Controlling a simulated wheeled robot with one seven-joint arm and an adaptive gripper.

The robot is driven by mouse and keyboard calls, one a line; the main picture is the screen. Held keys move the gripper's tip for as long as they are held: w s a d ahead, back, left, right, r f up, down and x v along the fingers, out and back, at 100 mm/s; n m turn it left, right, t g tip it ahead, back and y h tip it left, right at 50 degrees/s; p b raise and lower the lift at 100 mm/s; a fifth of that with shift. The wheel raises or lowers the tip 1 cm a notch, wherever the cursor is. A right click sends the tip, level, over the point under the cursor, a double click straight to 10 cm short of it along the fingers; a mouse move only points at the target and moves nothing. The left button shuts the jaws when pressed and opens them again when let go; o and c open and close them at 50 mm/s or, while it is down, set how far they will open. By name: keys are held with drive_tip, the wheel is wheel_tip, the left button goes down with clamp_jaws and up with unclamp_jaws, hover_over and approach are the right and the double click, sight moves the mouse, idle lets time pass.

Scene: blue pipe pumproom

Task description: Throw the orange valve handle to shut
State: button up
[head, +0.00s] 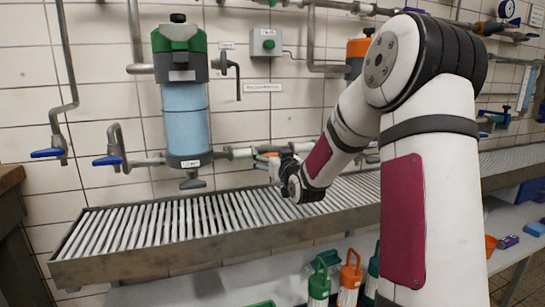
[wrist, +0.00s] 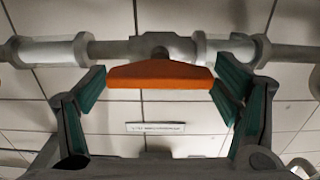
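The orange valve handle (wrist: 160,76) shows in the wrist view as a wide bar, lying along the grey pipe (wrist: 112,50) and joined to it by a short stem at its middle. My gripper (wrist: 158,90) is open, its green-padded fingers spread to the left and right of the handle's two ends. Whether either pad touches the handle I cannot tell. In the head view my gripper (head: 266,160) is at the pipe right of the blue filter housing; the handle is mostly hidden there.
The blue filter housing (head: 186,110) hangs close to the left of my gripper. A slatted conveyor (head: 140,226) runs below. Blue-handled valves (head: 108,160) are on the left. A white label (wrist: 155,128) is on the tiled wall.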

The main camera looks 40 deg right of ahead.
drive_tip(key=c, duration=0.7)
drive_tip(key=shift+m, duration=0.4)
drive_tip(key=m, duration=0.2)
drive_tip(key=shift+d+m, duration=0.1)
drive_tip(key=shift+m, duration=0.3)
drive_tip(key=m+p, duration=0.1)
drive_tip(key=m, duration=0.2)
drive_tip(key=shift+d+m, duration=0.1)
drive_tip(key=shift+m, duration=0.3)
drive_tip(key=m+p, duration=0.2)
drive_tip(key=m, duration=0.4)
drive_tip(key=shift+s+d+f, duration=0.1)
drive_tip(key=shift+f+m+p, duration=0.15)
drive_tip(key=shift+m+p, duration=0.95)
drive_tip(key=shift+m, duration=1.3)
